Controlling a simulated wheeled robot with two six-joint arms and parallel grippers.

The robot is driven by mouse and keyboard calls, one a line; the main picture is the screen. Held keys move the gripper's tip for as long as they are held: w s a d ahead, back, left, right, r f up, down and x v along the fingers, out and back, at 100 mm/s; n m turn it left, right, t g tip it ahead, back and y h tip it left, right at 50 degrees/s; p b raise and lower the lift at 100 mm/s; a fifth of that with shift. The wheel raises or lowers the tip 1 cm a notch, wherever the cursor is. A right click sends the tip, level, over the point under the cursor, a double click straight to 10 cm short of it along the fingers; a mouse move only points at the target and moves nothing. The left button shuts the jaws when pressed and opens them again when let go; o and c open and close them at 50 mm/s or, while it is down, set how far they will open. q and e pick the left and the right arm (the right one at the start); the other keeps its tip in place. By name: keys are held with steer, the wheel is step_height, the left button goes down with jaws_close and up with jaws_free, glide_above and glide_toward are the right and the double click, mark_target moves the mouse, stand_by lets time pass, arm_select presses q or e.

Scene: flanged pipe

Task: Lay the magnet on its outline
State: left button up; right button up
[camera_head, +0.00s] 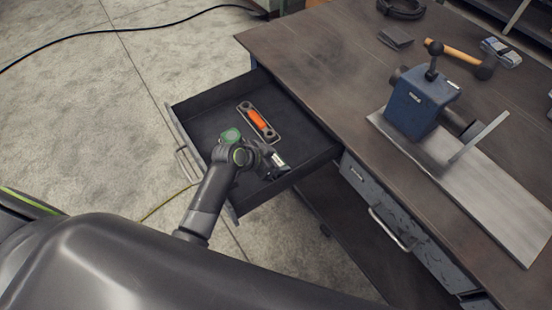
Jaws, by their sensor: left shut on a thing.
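An oblong piece with an orange middle and grey ends with holes (257,120) lies in the open drawer (205,112); I cannot tell whether it is the magnet. My left arm reaches in from the lower left over the drawer. My left gripper (273,165) is just below that piece in the picture, over the drawer's near right part. It is shut on a small dark thing, mostly hidden by the gripper, so its shape is unclear. I cannot make out an outline on the drawer floor. My right gripper is not in view.
The workbench (300,50) holds a blue vise-like device (418,100), a pale metal plate (480,185), a hammer (455,53) and a small dark block (396,38). The drawer's walls surround my gripper. The drawer floor left of the orange piece is clear.

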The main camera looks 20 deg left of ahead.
arm_select(q)
steer(key=o, duration=1.4)
steer(key=shift+r, duration=0.1)
steer(key=shift+r, duration=0.35)
steer(key=shift+p+v, duration=0.35)
steer(key=shift+v, duration=3.6)
steer(key=shift+d, duration=0.1)
